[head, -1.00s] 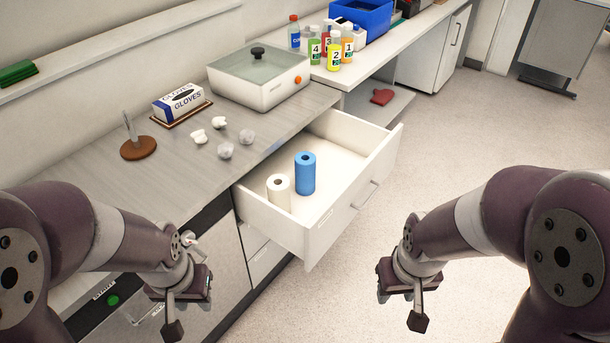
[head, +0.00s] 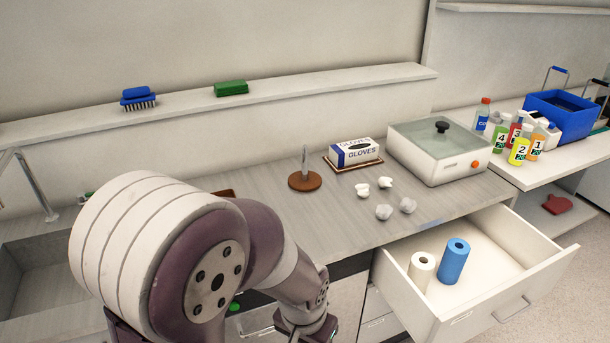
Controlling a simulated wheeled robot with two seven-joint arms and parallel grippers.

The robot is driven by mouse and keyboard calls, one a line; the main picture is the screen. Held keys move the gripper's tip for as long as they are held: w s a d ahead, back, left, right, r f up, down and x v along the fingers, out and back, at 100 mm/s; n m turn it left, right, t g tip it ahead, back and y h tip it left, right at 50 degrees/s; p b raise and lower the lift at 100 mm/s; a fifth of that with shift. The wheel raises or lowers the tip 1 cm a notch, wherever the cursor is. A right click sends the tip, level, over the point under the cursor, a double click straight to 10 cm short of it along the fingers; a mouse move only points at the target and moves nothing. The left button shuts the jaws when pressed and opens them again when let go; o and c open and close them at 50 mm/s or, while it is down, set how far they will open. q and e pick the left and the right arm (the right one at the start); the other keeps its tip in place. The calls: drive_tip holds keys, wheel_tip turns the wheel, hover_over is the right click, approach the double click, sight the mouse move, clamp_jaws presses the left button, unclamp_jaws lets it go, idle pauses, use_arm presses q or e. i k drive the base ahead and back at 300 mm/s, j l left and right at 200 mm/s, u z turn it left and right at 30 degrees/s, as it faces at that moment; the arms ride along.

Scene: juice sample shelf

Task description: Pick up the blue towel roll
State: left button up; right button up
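The blue towel roll (head: 454,262) stands upright in the open drawer (head: 520,292) at the lower right of the head view. A white roll (head: 422,271) stands just left of it. My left arm comes in from the lower left. My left gripper (head: 306,331) is at the bottom edge, left of the drawer and apart from both rolls. Its fingers are cut off by the frame, so its opening cannot be told. My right gripper is out of view.
The counter holds crumpled white pieces (head: 384,211), a glove box (head: 356,152), a brown-based spike holder (head: 305,180) and a lidded white appliance (head: 440,152). Numbered bottles (head: 519,151) and a blue bin (head: 562,117) stand at right. The drawer has free room right of the blue roll.

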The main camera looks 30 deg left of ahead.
sight(456, 253)
drive_tip(key=i+l+u, duration=0.1)
drive_tip(key=i+l, duration=0.2)
drive_tip(key=i+l+u, duration=0.1)
drive_tip(key=i+l, duration=0.2)
drive_tip(key=l, duration=0.15)
drive_tip(key=i+l, duration=0.3)
drive_tip(key=l, duration=0.15)
drive_tip(key=i+l+u, duration=0.15)
drive_tip(key=i+l, duration=0.15)
drive_tip(key=i+l+u, duration=0.1)
drive_tip(key=i+l, duration=0.15)
drive_tip(key=l, duration=0.3)
